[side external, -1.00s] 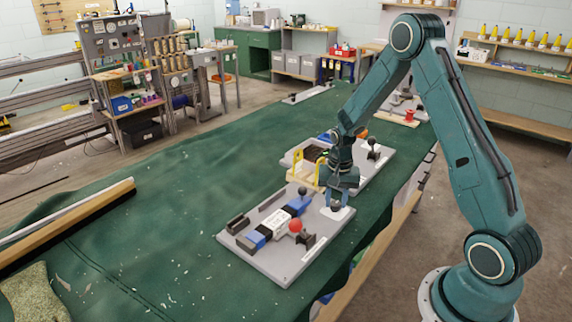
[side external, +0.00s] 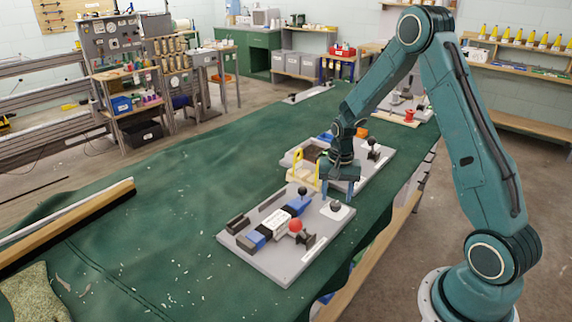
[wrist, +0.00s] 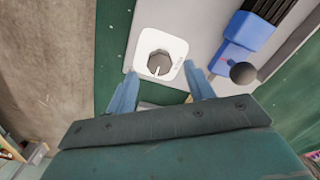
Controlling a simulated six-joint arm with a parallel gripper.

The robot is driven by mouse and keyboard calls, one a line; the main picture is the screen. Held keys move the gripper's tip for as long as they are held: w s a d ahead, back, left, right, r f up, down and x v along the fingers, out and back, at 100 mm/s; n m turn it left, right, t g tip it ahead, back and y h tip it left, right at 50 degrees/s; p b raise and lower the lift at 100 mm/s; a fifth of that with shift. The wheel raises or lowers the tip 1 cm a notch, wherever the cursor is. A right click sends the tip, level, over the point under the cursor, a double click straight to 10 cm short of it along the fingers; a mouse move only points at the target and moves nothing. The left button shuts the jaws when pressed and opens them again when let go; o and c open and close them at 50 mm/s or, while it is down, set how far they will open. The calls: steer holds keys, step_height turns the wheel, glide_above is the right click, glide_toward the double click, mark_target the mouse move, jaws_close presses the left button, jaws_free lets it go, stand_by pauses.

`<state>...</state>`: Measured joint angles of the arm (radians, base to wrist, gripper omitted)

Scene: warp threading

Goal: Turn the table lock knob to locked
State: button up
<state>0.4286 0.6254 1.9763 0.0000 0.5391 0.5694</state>
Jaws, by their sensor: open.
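The lock knob (wrist: 159,63) is a dark grey round knob on a white square plate (wrist: 146,39), with a pale pointer mark toward the bottom of the wrist view. Small lettering at the plate's right corner is too small to read. In the side view the knob (side external: 336,206) stands at the right corner of the grey board (side external: 286,268). My gripper (wrist: 160,72) is open and empty. Its two blue fingers lie either side of the knob in the wrist view. In the side view my gripper (side external: 339,194) is above and just behind the knob, apart from it.
A blue clamp part with a black ball (wrist: 244,73) lies right of the knob. The board also carries a red ball (side external: 295,225). A second grey board with a yellow frame (side external: 304,170) stands behind.

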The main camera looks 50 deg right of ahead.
mark_target(335, 204)
step_height(335, 204, up, 12)
steer(key=shift+f, duration=0.2)
stand_by(0.5)
steer(key=s+a+r+n+t, duration=0.3)
steer(key=s+a+r+n, duration=0.2)
steer(key=s+a+r, duration=0.5)
steer(key=s+a+r+n+t, duration=0.2)
steer(key=s+a+r+n, duration=0.2)
steer(key=s, duration=0.6)
steer(key=shift+s+a+n+t, duration=0.35)
steer(key=shift+a+n, duration=0.85)
steer(key=shift+a, duration=0.6)
steer(key=shift+r, duration=0.1)
